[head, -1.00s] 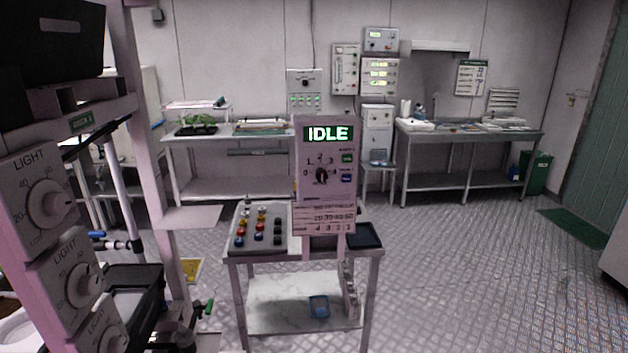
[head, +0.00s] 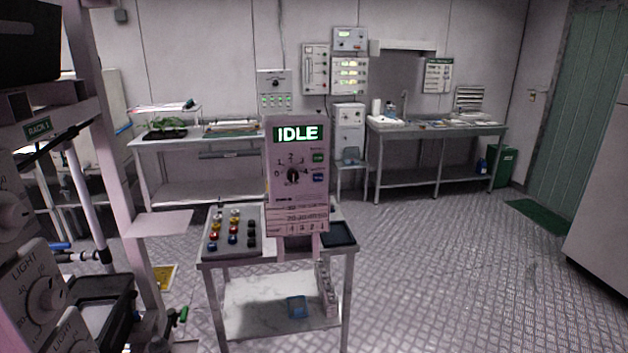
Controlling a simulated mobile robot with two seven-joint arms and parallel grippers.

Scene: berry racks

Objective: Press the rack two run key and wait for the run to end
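A pale control panel (head: 294,205) stands upright on a small metal cart in the middle of the head view. Its display (head: 297,134) is lit and reads IDLE. Below the display is a black rotary knob (head: 293,175) with numbers around it. To the right of the knob are a green key (head: 318,157) and a blue key (head: 318,178); their labels are too small to read. Neither of my grippers shows in the view.
The cart (head: 207,258) also carries a board of coloured caps (head: 246,247) and a dark tray (head: 340,233). A rack post with light dials (head: 38,290) stands close at the left. Benches (head: 440,130) line the back wall. The floor (head: 450,270) at right is clear.

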